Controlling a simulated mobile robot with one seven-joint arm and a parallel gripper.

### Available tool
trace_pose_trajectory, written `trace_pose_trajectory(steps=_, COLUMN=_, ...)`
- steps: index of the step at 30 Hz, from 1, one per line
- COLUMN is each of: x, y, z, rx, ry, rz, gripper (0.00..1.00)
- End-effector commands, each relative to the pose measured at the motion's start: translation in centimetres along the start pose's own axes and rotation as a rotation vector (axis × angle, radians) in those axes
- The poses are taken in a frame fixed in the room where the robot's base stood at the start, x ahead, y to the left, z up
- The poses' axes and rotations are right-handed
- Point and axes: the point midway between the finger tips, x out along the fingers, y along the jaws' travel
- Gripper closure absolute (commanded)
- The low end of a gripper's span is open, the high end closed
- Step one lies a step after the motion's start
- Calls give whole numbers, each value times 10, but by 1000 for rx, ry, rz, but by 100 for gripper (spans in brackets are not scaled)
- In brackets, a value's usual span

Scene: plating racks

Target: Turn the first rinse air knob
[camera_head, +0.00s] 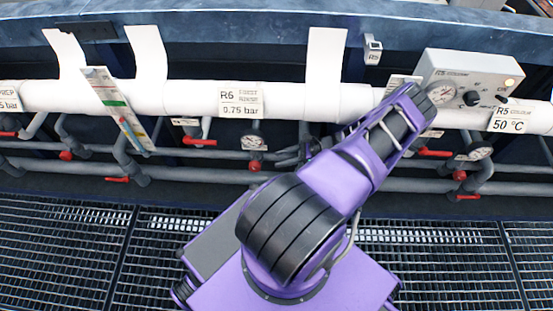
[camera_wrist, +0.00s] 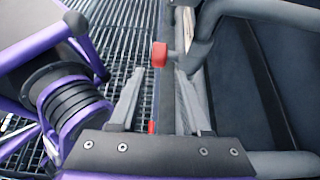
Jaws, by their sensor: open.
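In the wrist view, my gripper (camera_wrist: 160,76) is open, with its two grey fingers apart and nothing held. A round red knob (camera_wrist: 159,55) on a grey pipe (camera_wrist: 205,35) shows just beyond the fingertips, in line with the gap between them. I cannot tell whether a finger touches it. In the head view, my arm hides the gripper. Red knobs show there on the pipes at left (camera_head: 66,155), centre (camera_head: 255,165) and right (camera_head: 459,175). I cannot tell which is the first rinse air knob.
A white pipe (camera_head: 190,98) runs across the head view, with an R6 label (camera_head: 240,99) and an R5 label (camera_head: 509,119). Red lever handles (camera_head: 199,142) and gauges (camera_head: 254,142) crowd the lower pipes. A control box (camera_head: 465,80) is at right. Grating (camera_head: 60,250) covers the floor.

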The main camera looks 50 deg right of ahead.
Motion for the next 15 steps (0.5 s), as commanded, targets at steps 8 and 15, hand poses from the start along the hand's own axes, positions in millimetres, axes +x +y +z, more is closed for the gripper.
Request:
trace_pose_trajectory(steps=8, x=7, y=1, z=-3, rx=1, ry=-13, rz=4, gripper=52)
trace_pose_trajectory(steps=15, x=46, y=1, z=-6, rx=0, ry=-139, rz=4, gripper=52)
